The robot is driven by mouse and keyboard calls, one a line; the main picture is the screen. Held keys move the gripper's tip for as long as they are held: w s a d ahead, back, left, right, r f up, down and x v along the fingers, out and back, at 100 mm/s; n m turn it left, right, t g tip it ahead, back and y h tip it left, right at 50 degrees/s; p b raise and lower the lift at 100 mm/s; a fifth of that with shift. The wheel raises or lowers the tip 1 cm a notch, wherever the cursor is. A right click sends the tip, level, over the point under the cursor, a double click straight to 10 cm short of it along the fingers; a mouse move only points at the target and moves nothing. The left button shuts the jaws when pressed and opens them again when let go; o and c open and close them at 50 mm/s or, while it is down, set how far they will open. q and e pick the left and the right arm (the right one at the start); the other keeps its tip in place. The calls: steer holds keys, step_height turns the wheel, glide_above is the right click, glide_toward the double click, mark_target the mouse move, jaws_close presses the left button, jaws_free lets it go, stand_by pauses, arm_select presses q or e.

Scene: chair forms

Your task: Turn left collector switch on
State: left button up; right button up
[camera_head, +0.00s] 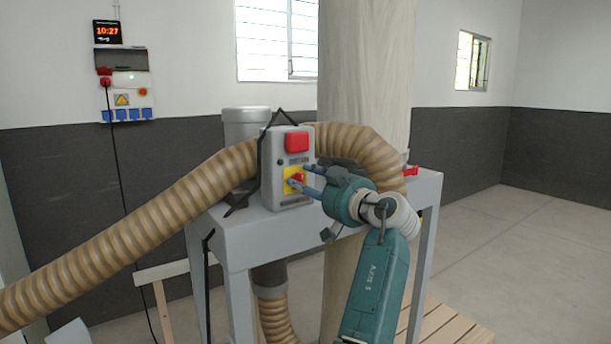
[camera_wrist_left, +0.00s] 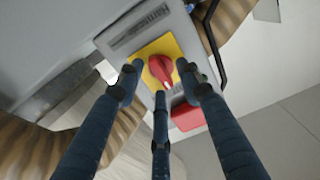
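The collector switch box (camera_head: 272,172) is a grey upright box on the machine top. It has a big red button (camera_head: 297,141), a small green lamp (camera_head: 280,162) and a red rotary knob (camera_head: 297,178) on a yellow plate. My left gripper (camera_head: 299,176) reaches the box from the right, fingers pointed at the knob. In the left wrist view, my left gripper (camera_wrist_left: 160,80) has its fingers spread around the red knob (camera_wrist_left: 163,68) over the yellow plate (camera_wrist_left: 150,49), with gaps beside the knob. Contact cannot be told. My right gripper is not in view.
A ribbed tan hose (camera_head: 140,240) runs behind the box to the lower left. A tall pale filter bag (camera_head: 366,65) stands behind. A socket panel (camera_head: 125,88) hangs on the left wall. Open floor (camera_head: 520,240) lies to the right, a wooden pallet (camera_head: 455,328) below.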

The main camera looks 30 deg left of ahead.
arm_select(q)
steer(key=shift+w+a, duration=0.1)
steer(key=shift+a, duration=0.1)
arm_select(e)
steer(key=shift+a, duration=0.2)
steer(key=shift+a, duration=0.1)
arm_select(q)
steer(key=c, duration=0.9)
steer(key=shift+o, duration=0.2)
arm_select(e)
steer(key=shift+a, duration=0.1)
